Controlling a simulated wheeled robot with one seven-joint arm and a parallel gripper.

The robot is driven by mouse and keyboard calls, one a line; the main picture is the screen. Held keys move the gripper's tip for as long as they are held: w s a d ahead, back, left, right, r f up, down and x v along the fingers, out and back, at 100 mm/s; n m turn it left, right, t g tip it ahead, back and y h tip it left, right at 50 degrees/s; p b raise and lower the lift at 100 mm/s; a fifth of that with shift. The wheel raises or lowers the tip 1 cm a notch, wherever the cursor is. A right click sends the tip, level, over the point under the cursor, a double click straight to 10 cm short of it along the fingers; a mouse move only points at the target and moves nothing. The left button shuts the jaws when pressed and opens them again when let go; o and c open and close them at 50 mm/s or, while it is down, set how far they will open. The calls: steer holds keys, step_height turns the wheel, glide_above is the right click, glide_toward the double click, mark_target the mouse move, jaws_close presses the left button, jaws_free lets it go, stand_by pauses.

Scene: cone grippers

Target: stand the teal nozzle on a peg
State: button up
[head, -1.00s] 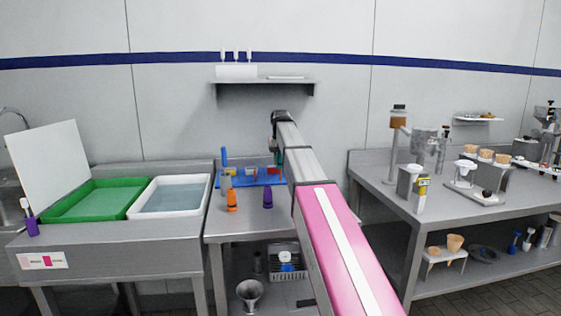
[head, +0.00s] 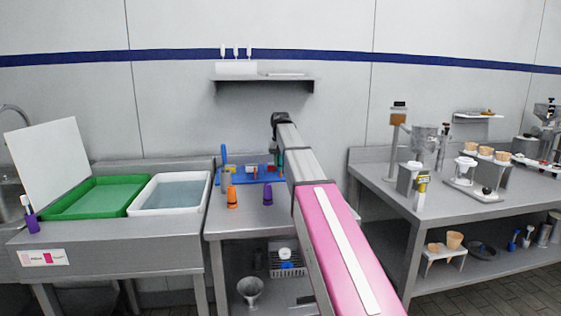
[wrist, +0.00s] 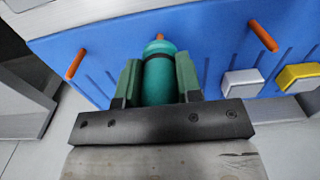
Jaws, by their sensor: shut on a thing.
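The teal nozzle (wrist: 160,78) is between the two green fingers of my gripper (wrist: 158,82) in the wrist view, and the fingers are shut on it. A dark band circles it near its far end. An orange peg tip (wrist: 160,37) shows right at that far end; I cannot tell whether the nozzle is over this peg or in front of it. The blue peg board (wrist: 215,50) lies beneath. Other orange pegs stand bare at the left (wrist: 76,63) and right (wrist: 263,36).
A white block (wrist: 242,82) and a yellow-topped block (wrist: 300,77) sit on the board's right side. An orange nozzle (head: 232,197) and a purple nozzle (head: 267,195) stand on the steel table's front. A blue upright item (head: 224,155) stands at the board's left.

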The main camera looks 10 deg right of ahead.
mark_target(280, 168)
steer(key=shift+f, duration=1.7)
steer(key=o, duration=1)
steer(key=shift+r, duration=0.1)
step_height(280, 168, up, 10)
steer(key=shift+f, duration=0.15)
steer(key=shift+r, duration=0.45)
